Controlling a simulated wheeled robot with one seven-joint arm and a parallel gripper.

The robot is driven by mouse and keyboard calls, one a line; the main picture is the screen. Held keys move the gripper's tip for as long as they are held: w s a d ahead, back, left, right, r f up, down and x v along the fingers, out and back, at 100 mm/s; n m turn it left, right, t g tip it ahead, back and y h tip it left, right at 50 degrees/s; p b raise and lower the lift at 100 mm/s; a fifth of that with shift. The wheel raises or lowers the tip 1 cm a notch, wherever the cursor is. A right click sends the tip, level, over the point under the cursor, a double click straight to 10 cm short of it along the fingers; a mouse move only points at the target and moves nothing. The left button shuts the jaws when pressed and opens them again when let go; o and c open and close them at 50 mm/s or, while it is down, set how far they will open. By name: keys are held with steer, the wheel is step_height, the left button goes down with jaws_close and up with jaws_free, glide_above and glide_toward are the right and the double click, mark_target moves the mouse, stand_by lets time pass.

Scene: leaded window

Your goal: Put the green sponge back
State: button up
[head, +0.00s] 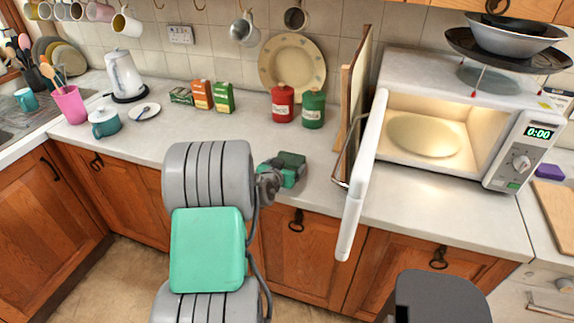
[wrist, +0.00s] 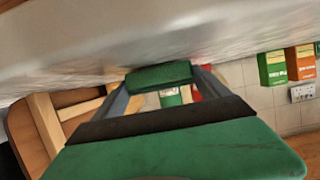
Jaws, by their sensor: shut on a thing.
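The green sponge (wrist: 160,75) is gripped between the two grey fingers of my gripper (wrist: 161,82) in the wrist view. That view appears upside down, with the pale worktop along its top. In the head view my gripper (head: 289,163) is over the front part of the worktop, left of the open microwave door. It is small there, and I cannot clearly tell the sponge from the gripper's green body. I cannot tell whether the sponge touches the worktop.
The microwave (head: 445,130) stands open, its door (head: 362,175) jutting forward. Red (head: 283,102) and green (head: 313,108) canisters stand behind my gripper, with boards (head: 352,110) beside them. A purple block (head: 549,171) lies far right. The worktop (head: 190,135) left of my gripper is mostly clear.

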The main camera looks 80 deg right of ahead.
steer(key=shift+f+b, duration=0.3)
steer(key=shift+b, duration=0.05)
steer(key=o, duration=1)
steer(key=shift+r, duration=0.1)
steer(key=shift+o, duration=0.2)
